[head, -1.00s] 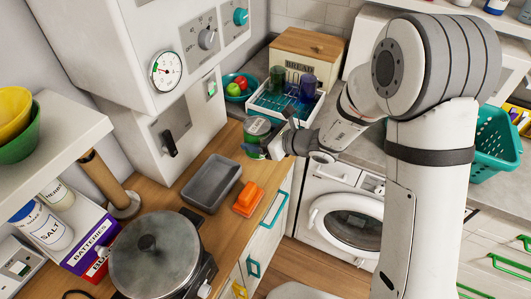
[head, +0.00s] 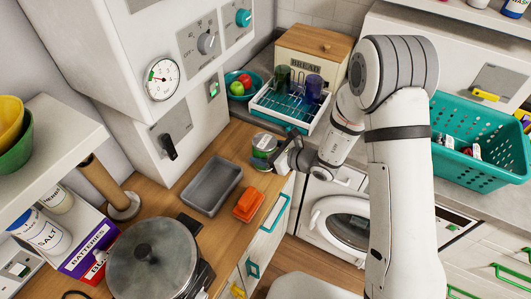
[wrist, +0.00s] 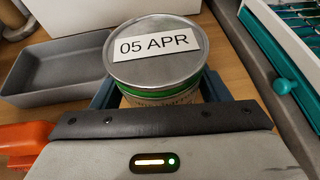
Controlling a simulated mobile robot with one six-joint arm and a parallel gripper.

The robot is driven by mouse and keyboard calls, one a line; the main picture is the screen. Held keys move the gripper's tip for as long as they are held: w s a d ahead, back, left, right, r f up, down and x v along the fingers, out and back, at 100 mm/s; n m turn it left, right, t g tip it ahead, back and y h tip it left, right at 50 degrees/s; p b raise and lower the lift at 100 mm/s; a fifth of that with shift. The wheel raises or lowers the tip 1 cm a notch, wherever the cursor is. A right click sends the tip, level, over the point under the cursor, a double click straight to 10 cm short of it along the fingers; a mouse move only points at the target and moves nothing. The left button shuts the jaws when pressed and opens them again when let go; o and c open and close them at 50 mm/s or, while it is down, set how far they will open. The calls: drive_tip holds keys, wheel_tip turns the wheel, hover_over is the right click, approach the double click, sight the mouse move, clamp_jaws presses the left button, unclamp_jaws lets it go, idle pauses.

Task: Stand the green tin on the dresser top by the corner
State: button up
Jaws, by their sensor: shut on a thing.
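The green tin (head: 263,146) is upright at the far end of the wooden dresser top (head: 226,146), near its right corner. In the wrist view the tin (wrist: 158,62) shows a grey metal lid with a white label reading "05 APR" and a green band below. My gripper (head: 276,158) comes from the right and is shut on the tin, its blue-grey fingers on either side. The tin's lower part is hidden by the gripper, so I cannot tell whether its base touches the wood.
A grey tray (head: 212,186) and an orange object (head: 248,205) lie on the dresser nearer the front. A dish rack (head: 286,108) with cups stands behind the tin. A white appliance (head: 180,100) rises at the left. A lidded pot (head: 152,258) stands in front.

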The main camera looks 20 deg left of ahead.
drive_tip(key=shift+f, duration=0.55)
drive_tip(key=shift+f+b, duration=0.25)
drive_tip(key=shift+b, duration=0.05)
drive_tip(key=o, duration=1.3)
drive_tip(key=shift+r, duration=0.1)
drive_tip(key=shift+r+p, duration=0.1)
drive_tip(key=shift+p, duration=0.2)
drive_tip(key=shift+d+r, duration=0.1)
drive_tip(key=shift+d, duration=0.25)
drive_tip(key=b+v, duration=0.3)
drive_tip(key=v, duration=0.8)
drive_tip(key=shift+s+d, duration=0.1)
drive_tip(key=shift+d, duration=0.05)
